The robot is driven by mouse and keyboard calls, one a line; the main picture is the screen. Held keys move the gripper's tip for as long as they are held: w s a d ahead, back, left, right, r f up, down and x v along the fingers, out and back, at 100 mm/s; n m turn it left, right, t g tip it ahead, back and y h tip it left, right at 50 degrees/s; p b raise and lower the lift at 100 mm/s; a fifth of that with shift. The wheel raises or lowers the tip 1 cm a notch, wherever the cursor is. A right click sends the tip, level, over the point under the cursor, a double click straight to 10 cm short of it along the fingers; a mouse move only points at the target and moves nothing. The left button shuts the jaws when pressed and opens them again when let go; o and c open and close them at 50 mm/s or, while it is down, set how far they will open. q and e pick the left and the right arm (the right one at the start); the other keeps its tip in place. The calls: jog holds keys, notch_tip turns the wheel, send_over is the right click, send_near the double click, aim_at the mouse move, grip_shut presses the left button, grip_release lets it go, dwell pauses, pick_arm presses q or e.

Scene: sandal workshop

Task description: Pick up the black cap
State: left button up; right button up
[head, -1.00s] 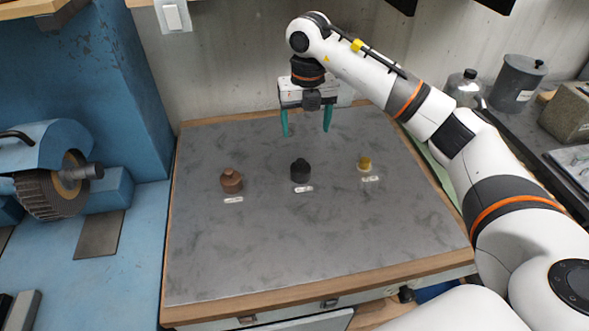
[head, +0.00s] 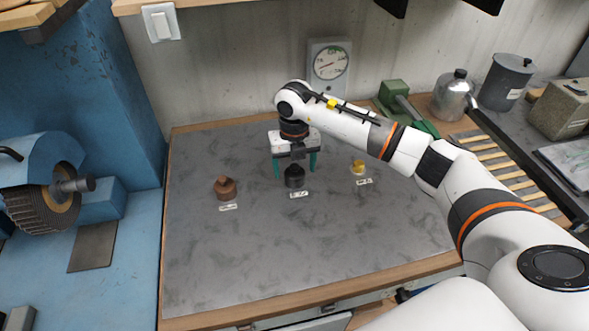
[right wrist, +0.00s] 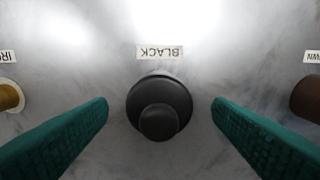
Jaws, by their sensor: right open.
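The black cap (head: 294,177) stands upright on the grey table top (head: 300,240), in the middle of a row of three. It also shows in the right wrist view (right wrist: 159,108), a round base with a smaller knob, below a label reading BLACK. My right gripper (head: 295,172) is above and around the cap; its two green fingers are apart. In the right wrist view the gripper (right wrist: 160,104) is open, one finger on each side of the cap, with gaps on both sides. My left gripper is not in view.
A brown cap (head: 225,188) stands to the left and a small yellow cap (head: 358,167) to the right, each with a label in front. A dial gauge (head: 329,65) stands behind the table. The front of the table is clear.

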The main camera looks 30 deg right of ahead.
aim_at(295, 166)
jog(key=shift+f, duration=0.95)
jog(key=c, duration=1.1)
jog(key=shift+o, duration=0.2)
jog(key=shift+r, duration=0.1)
notch_tip(295, 166, up, 11)
jog(key=shift+f+b, duration=0.2)
jog(key=shift+b, duration=0.7)
jog(key=shift+r+p, duration=1.15)
jog(key=shift+r, duration=0.55)
